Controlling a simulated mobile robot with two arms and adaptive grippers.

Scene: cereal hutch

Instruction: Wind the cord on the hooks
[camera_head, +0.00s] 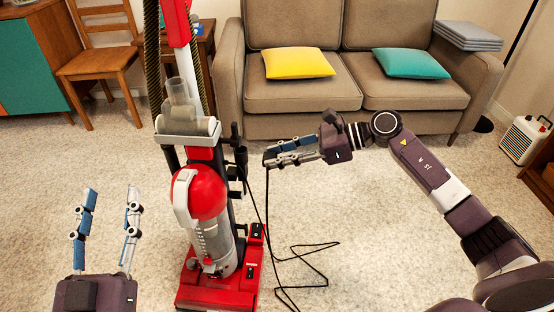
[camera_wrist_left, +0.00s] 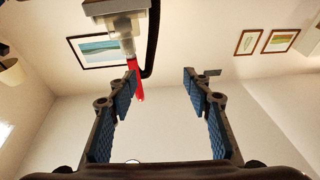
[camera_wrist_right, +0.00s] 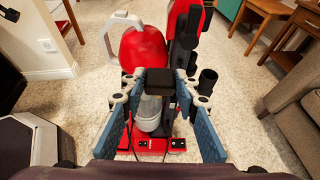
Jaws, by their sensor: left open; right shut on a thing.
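A red upright vacuum (camera_head: 208,205) stands on the carpet. Dark hooks (camera_head: 237,140) stick out along the right side of its body. A black cord (camera_head: 268,200) hangs from the tip of my right gripper (camera_head: 272,157) down to loose loops on the floor right of the vacuum. My right gripper is shut on the cord, just right of the hooks and apart from them. In the right wrist view, a dark block (camera_wrist_right: 187,82) shows between its fingertips, in front of the vacuum. My left gripper (camera_head: 110,200) is open, empty and points up, left of the vacuum.
A grey-brown sofa (camera_head: 300,95) with yellow and teal cushions stands behind. A wooden chair (camera_head: 100,65) and a side table are at the back left. A white heater (camera_head: 522,140) is at the right. The carpet between is open.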

